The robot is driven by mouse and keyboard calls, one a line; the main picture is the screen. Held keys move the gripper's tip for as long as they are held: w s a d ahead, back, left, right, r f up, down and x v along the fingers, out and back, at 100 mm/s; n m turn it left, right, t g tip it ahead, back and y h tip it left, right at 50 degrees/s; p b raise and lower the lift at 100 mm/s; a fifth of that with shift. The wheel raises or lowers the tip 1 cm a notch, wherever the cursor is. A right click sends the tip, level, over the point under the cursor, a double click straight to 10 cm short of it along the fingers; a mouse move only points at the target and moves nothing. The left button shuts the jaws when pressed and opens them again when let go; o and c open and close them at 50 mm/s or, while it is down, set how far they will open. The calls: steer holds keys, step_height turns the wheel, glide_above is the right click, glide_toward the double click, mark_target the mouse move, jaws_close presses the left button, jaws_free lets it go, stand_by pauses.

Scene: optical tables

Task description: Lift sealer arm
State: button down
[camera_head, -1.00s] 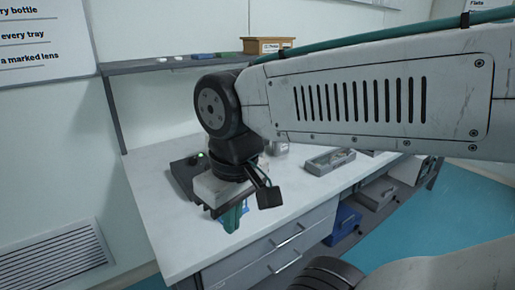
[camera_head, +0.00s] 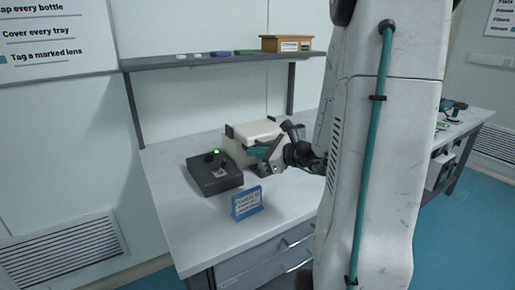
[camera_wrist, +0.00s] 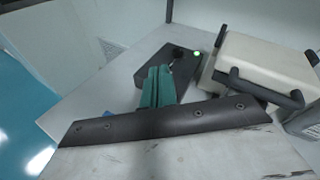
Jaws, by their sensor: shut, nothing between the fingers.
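The sealer is a cream, box-shaped unit (camera_head: 243,152) on the white bench, beside a dark box with a lit green lamp (camera_head: 213,174). In the wrist view the cream unit (camera_wrist: 266,58) is at right, with a black bar handle (camera_wrist: 262,90) along its near side. I cannot tell whether its arm is raised. My gripper (camera_head: 259,151) is in front of the cream unit's right part in the head view and hides some of it. In the wrist view its teal fingers (camera_wrist: 158,78) are together and empty, in front of the dark box and left of the handle.
A small blue sign (camera_head: 247,204) stands near the bench's front edge. A shelf (camera_head: 205,61) above the bench holds a wooden box (camera_head: 286,44) and small items. A grey object (camera_wrist: 303,124) is at the right edge of the wrist view. The bench front left is clear.

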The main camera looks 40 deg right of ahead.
steer(key=s+d+f+m+h, duration=0.2)
steer(key=d+m+h, duration=0.2)
steer(key=d, duration=0.3)
steer(key=s+d+f+m+h, duration=0.2)
steer(key=s+d+m+h, duration=0.1)
steer(key=d, duration=0.4)
steer(key=shift+d+f+m+t+h, duration=0.2)
steer(key=shift+f+m+t+h, duration=0.25)
steer(key=shift+m, duration=0.45)
steer(key=shift+w, duration=0.1)
glide_toward(262, 137)
steer(key=w+d+f, duration=0.3)
steer(key=d+f, duration=0.1)
steer(key=shift+d+f, duration=0.15)
steer(key=shift+d, duration=0.25)
